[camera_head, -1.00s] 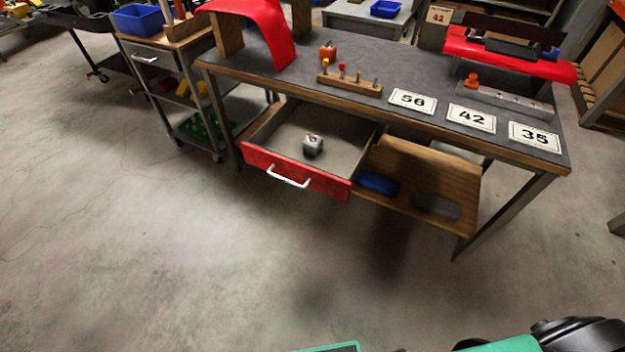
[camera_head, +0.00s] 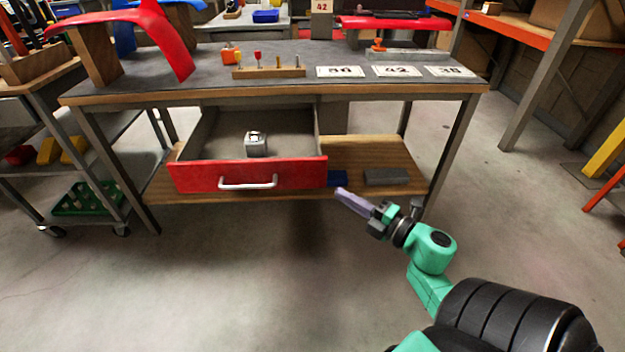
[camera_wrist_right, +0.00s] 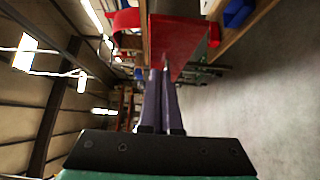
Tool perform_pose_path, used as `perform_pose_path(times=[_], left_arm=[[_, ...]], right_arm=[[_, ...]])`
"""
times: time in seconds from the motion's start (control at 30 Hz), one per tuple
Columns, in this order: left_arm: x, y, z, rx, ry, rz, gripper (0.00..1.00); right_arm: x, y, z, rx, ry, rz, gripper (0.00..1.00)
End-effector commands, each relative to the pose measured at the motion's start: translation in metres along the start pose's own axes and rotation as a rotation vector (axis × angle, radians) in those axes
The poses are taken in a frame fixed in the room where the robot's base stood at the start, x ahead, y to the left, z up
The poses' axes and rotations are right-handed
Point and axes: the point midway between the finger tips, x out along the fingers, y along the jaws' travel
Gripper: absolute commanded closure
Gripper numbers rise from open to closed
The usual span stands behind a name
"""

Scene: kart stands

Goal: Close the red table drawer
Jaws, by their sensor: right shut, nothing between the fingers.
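The red table drawer (camera_head: 300,174) is pulled out under the workbench in the head view, with a white handle (camera_head: 248,183) on its front. A small grey metal block (camera_head: 256,145) sits inside it. In the right wrist view the red drawer front (camera_wrist_right: 178,40) is ahead, near the top middle. My right gripper (camera_head: 342,192) is shut and empty, to the right of the drawer's front right corner and pointing left toward it. Its two fingers (camera_wrist_right: 160,85) lie together in the right wrist view. I cannot tell whether they touch the drawer. My left gripper is out of view.
The workbench top (camera_head: 210,85) bears number cards, a wooden peg block (camera_head: 268,72) and red curved panels. A lower wooden shelf (camera_head: 385,155) holds a blue box and a grey block. A cart (camera_head: 80,170) stands left. The floor in front is clear.

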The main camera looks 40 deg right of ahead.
Motion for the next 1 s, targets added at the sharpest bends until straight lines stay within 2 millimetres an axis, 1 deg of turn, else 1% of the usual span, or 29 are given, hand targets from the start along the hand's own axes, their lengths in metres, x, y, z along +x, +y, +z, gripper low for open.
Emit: perform_pose_path(times=[0.03, 0.27, 0.4, 0.57, 1.0], left_arm=[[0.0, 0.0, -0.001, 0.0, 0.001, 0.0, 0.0], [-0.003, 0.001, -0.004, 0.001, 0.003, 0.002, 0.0], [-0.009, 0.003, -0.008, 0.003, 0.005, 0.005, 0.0], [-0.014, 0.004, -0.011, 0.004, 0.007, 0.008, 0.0], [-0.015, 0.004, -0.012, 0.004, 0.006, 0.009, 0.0]], right_arm=[[0.012, 0.001, 0.0, -0.003, 0.003, 0.004, 1.0], [0.062, 0.001, 0.0, 0.0, 0.001, 0.003, 1.0], [0.08, -0.001, 0.018, 0.0, -0.001, 0.001, 1.0], [0.089, -0.001, 0.028, 0.002, -0.002, 0.001, 1.0], [0.091, -0.001, 0.03, 0.004, -0.001, 0.0, 1.0]])
